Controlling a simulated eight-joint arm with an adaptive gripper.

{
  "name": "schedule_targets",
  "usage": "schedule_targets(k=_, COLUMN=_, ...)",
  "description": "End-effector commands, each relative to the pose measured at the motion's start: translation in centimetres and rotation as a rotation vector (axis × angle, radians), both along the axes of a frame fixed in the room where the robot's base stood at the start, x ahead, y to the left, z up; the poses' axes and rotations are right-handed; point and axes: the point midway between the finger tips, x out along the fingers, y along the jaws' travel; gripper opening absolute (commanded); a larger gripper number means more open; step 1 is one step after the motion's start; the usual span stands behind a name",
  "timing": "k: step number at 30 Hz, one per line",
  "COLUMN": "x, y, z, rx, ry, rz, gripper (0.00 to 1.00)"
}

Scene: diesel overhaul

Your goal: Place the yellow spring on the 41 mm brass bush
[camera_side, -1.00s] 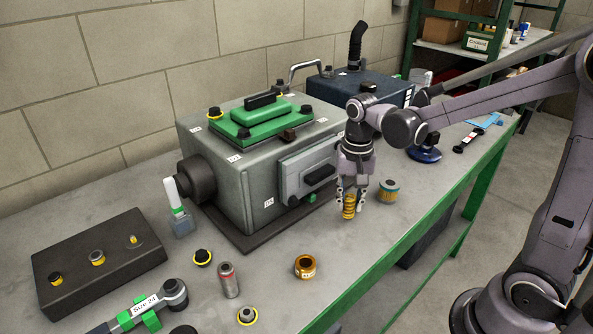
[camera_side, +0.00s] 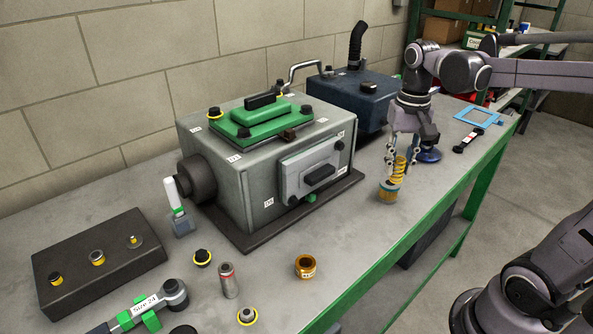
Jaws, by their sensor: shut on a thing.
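My gripper (camera_side: 400,158) is shut on the yellow spring (camera_side: 399,171), a coil held upright above the right part of the bench. A brass bush (camera_side: 305,267) with a small white label stands on the bench near the front edge, well to the left of and nearer than my gripper. The label is too small to read surely. Nothing lies on top of the bush.
The grey engine block (camera_side: 225,150) with its green cover stands left of my gripper. A dark blue box (camera_side: 348,98) is behind it. The bench between bush and gripper is clear.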

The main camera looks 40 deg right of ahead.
Motion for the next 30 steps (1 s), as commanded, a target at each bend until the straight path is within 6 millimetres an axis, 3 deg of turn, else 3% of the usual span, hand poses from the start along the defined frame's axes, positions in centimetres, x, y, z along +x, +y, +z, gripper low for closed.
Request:
schedule_targets(k=12, x=1.2, y=11.0, z=2.4, rx=0.0, ry=-0.001, rz=0.548, gripper=0.0)
schedule_targets(k=19, x=0.8, y=13.9, z=3.0, rx=0.0, ry=-0.001, rz=0.697, gripper=0.0)
schedule_targets(k=23, x=1.0, y=15.4, z=2.5, rx=0.0, ry=-0.001, rz=0.719, gripper=0.0)
schedule_targets(k=30, x=1.5, y=19.9, z=-0.3, rx=0.0, ry=-0.001, rz=0.72, gripper=0.0)
